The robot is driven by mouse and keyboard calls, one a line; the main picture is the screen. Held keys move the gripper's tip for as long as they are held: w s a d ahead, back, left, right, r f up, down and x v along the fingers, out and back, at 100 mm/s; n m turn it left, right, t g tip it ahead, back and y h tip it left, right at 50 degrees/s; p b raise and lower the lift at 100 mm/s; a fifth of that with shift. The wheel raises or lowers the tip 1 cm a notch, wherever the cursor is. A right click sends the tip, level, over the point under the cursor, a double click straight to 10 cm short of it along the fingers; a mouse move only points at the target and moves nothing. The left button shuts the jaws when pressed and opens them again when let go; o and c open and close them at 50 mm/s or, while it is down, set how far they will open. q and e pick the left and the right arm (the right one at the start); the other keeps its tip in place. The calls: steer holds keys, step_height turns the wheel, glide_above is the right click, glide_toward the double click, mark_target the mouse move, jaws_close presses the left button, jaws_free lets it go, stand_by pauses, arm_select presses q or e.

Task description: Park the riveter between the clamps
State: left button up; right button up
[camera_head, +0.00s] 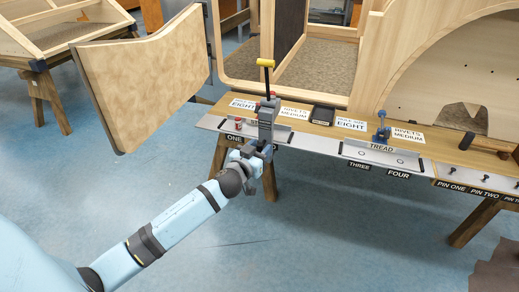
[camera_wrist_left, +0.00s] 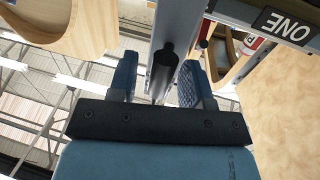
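A grey upright tool with a yellow-topped rod (camera_head: 266,110) stands at the bench's front edge, near the label ONE; it may be the riveter, but I cannot tell for sure. My left gripper (camera_head: 258,152) is just below and in front of it, pointing at the bench edge. In the left wrist view, its two blue fingers (camera_wrist_left: 160,85) are apart, with a dark cylinder (camera_wrist_left: 166,56) and a grey metal channel showing between them. Contact is not clear. A small blue device (camera_head: 382,128) stands above the TREAD plate; I cannot tell if it is a clamp. My right gripper is out of view.
A red can (camera_head: 238,124) stands left of the tool and shows in the wrist view (camera_wrist_left: 254,43). A large curved wooden panel (camera_head: 150,75) is at left. Blue floor lies clear in front.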

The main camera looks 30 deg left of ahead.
arm_select(q)
jaws_close()
steer(key=w+d, duration=0.3)
steer(key=d, duration=1.1)
steer(key=shift+w+d, duration=0.2)
steer(key=shift+d, duration=0.2)
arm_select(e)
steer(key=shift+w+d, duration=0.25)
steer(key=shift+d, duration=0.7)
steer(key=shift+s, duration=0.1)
arm_select(q)
jaws_free()
steer(key=shift+o, duration=0.2)
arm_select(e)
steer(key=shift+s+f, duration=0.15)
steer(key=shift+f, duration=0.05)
arm_select(q)
steer(key=shift+s+a, duration=0.1)
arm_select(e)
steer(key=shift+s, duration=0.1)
